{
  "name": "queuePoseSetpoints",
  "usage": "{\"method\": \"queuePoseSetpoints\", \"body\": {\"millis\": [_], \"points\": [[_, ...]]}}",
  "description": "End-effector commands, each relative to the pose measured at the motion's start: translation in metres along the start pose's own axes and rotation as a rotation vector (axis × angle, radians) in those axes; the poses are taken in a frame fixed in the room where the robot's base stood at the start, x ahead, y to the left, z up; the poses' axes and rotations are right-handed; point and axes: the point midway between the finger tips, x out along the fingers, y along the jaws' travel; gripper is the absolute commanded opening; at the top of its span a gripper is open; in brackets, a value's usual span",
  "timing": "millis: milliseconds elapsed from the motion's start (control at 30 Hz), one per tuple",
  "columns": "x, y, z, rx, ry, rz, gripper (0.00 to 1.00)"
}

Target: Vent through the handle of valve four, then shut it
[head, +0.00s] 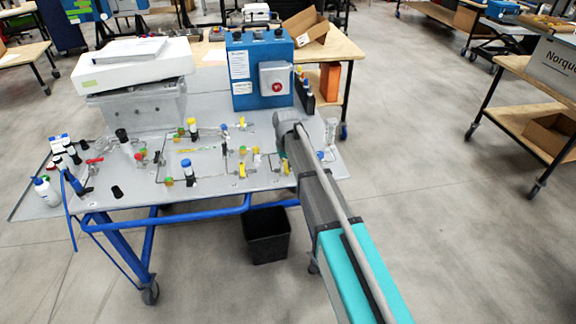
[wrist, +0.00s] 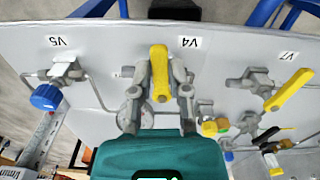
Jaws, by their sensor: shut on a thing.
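In the wrist view the yellow lever handle (wrist: 159,70) of valve four points toward the top of the picture, beside the label V4 (wrist: 189,42). It appears crosswise to the grey pipe stubs on either side. My gripper (wrist: 158,88) has one grey finger on each side of the handle and is shut on it. The valve body is mostly hidden by the fingers and the teal gripper housing. In the head view my arm reaches over the right part of the panel, and it hides most of the gripper and valve four.
In the wrist view a blue-knobbed valve (wrist: 46,96) at V5 stands left, and a yellow-handled valve (wrist: 290,90) at V7 stands right. In the head view a blue box with a red button (head: 260,70) stands behind the panel (head: 120,205). A black bin (head: 266,238) stands below.

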Motion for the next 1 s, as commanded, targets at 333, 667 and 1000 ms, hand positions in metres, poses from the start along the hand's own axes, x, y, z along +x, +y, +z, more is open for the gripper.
{"method": "queuePoseSetpoints", "body": {"millis": [333, 667, 1000], "points": [[0.0003, -0.0048, 0.001, 0.11, -0.003, 0.0, 0.0], [0.0003, -0.0054, 0.0011, 0.116, -0.003, 0.0, 0.0], [0.0001, -0.0054, 0.0004, 0.114, -0.002, 0.0, 0.57]]}}
